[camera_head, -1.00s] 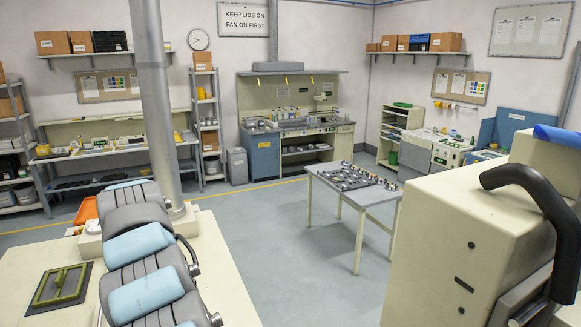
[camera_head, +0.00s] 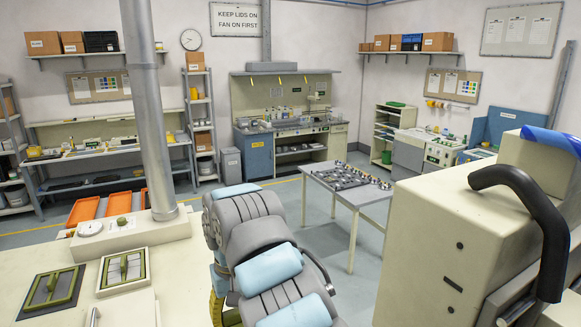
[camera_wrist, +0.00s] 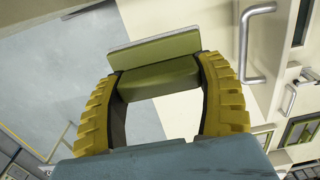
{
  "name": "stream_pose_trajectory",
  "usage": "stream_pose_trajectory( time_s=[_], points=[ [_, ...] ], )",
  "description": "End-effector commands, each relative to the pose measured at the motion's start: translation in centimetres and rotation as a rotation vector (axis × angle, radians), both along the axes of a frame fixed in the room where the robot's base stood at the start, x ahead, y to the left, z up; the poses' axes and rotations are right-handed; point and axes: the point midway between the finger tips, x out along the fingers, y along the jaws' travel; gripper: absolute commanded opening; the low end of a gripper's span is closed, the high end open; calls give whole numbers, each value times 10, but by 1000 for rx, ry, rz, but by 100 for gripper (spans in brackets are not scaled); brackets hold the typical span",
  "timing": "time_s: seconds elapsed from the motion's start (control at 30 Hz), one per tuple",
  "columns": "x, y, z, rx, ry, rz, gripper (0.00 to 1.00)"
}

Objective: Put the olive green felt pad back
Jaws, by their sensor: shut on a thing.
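My gripper (camera_wrist: 158,85), with yellow ribbed fingers, is shut on an olive green block (camera_wrist: 160,79) with a flat grey-and-green plate on its far side; this looks like the olive green felt pad. In the head view my arm hides most of the gripper and the held pad. Two square items with olive green frames and bars lie on the cream bench: one on a dark base (camera_head: 50,290) at the left, one on a pale base (camera_head: 124,270) beside it.
A cream machine (camera_head: 455,250) with a black handle stands at the right. A round dial (camera_head: 90,228) sits on a raised cream block behind the framed items, near a grey post (camera_head: 148,110). Silver handles (camera_wrist: 245,40) show right of the held pad in the wrist view.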

Motion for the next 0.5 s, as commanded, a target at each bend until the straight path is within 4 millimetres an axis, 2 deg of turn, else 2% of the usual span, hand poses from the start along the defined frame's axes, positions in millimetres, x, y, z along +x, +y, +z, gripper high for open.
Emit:
stream_pose_trajectory(
  time_s=[0.03, 0.3, 0.5],
  points=[
    [-1, -13, 0, 2, -1, -43, 35],
    [-12, -64, 1, 1, -4, -263, 35],
    [-21, -95, 1, -1, -1, -394, 35]
  ],
)
